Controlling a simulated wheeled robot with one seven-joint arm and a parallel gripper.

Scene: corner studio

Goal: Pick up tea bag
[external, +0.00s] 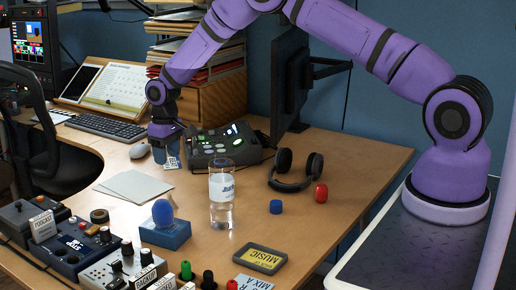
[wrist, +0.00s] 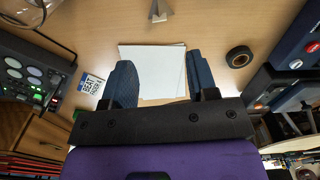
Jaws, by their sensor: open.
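My gripper (external: 165,158) hangs low over the desk, left of the dark pad device and behind the pale sheets of paper. In the wrist view its two blue fingers stand apart, with nothing held between the fingertips (wrist: 156,68). I cannot pick out a tea bag for certain. A small grey pyramid-shaped thing (wrist: 160,10) is cut off by the top edge of the wrist view, beyond the paper; I cannot tell whether it is the tea bag. I cannot identify it in the external view.
The sheets (external: 135,187) lie flat near my gripper. A clear bottle (external: 222,198), headphones (external: 296,170), a tape roll (wrist: 239,57) and a blue box (external: 166,234) stand around.

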